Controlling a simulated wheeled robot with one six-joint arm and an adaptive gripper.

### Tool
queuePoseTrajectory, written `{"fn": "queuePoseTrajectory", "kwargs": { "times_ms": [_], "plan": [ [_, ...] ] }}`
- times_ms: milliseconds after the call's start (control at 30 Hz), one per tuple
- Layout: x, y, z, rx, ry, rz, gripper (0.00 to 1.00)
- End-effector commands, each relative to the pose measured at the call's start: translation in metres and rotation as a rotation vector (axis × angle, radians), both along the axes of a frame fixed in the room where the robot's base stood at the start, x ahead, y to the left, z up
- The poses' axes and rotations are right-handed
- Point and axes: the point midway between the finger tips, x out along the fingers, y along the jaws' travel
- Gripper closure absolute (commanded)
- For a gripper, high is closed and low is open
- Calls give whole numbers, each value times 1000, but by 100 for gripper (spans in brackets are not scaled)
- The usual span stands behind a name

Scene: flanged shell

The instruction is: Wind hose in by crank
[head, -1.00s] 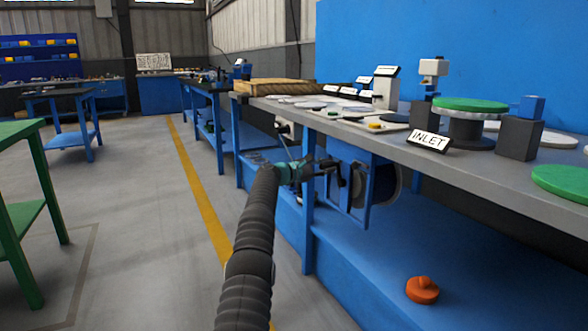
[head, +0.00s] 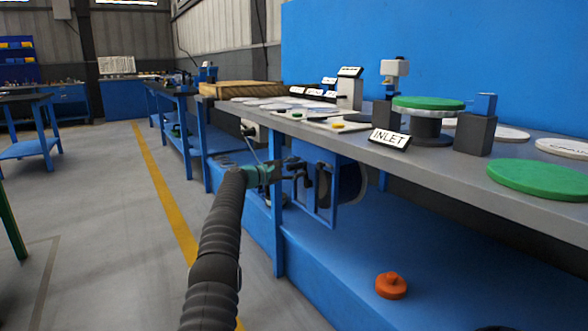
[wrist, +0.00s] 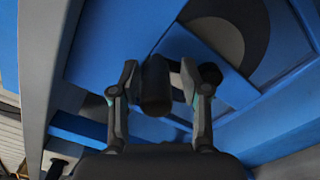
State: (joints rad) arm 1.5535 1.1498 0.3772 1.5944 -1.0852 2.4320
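The hose reel (head: 348,182) hangs under the workbench in a blue frame (head: 326,190). In the wrist view part of its dark disc (wrist: 225,30) shows behind blue plates. The crank's dark, round handle (wrist: 155,86) stands between the two fingers of my gripper (wrist: 160,84), seen nearly end-on. My fingers lie close on both sides of it, but I cannot tell whether they press on it. In the head view my gripper (head: 290,167) is at the reel's left side, small and dark against it. The crank arm is mostly hidden. I cannot make out the hose on the reel.
The bench top (head: 425,168) carries an INLET sign (head: 389,138), a green-topped spool (head: 428,104) and a green disc (head: 540,178). A blue bench leg (head: 278,225) stands near my arm. An orange knobbed piece (head: 391,285) lies on the lower shelf. Floor on the left is open.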

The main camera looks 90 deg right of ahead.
Motion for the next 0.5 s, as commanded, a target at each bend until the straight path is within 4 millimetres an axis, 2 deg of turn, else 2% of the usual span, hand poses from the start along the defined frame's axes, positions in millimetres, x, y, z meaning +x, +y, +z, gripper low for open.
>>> {"fn": "queuePoseTrajectory", "kwargs": {
  "times_ms": [500],
  "plan": [
    [13,3,1,1,0,7,50]
  ]
}}
